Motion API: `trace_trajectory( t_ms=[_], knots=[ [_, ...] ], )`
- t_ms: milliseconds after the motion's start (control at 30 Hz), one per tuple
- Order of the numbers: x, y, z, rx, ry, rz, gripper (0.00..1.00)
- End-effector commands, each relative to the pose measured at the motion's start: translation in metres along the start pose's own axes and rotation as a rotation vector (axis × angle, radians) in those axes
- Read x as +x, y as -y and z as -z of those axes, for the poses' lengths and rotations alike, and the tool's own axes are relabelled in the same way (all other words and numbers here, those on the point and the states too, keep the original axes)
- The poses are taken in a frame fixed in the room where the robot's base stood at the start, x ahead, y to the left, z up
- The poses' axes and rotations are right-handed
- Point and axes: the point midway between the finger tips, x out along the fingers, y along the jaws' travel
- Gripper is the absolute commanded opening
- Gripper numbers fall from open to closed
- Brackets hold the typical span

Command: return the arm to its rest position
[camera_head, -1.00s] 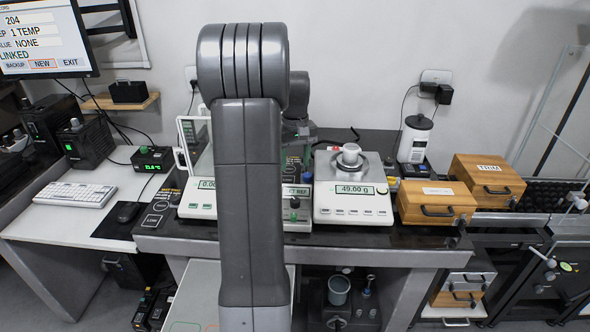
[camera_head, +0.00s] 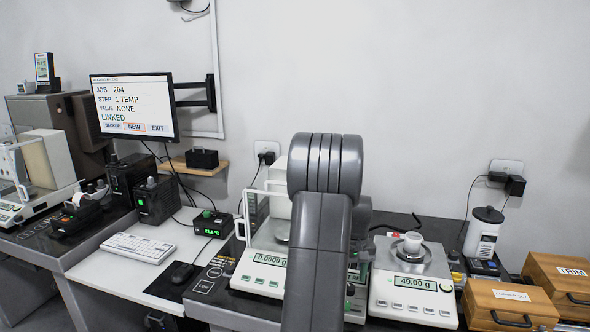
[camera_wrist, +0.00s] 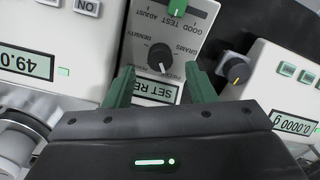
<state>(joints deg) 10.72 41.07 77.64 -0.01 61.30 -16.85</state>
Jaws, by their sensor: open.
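My gripper (camera_wrist: 161,88) shows in the wrist view with its two green fingers apart and nothing between them. Beyond the fingers is a control box (camera_wrist: 160,45) with a dark knob, a green slider and a "SET REF" label. Whether a fingertip touches the box cannot be told. In the head view my grey arm (camera_head: 318,240) stands upright and bent over at the top, in front of the weighing table. It hides my gripper and most of the box there.
The left balance (camera_head: 262,274) reads 0.0000 g. Wooden boxes (camera_head: 505,305) stand at the right. A monitor (camera_head: 134,107), keyboard (camera_head: 138,247) and mouse (camera_head: 183,273) are at the left.

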Motion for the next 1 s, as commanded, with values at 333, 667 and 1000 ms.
trace_trajectory(
  t_ms=[333, 667, 1000],
  knots=[
    [0.038, 0.0, 0.0, -0.003, 0.0, 0.0, 0.5],
    [0.037, 0.0, 0.0, -0.019, 0.0, 0.0, 0.5],
    [0.011, 0.0, 0.001, 0.0, -0.005, -0.001, 0.5]
  ],
)
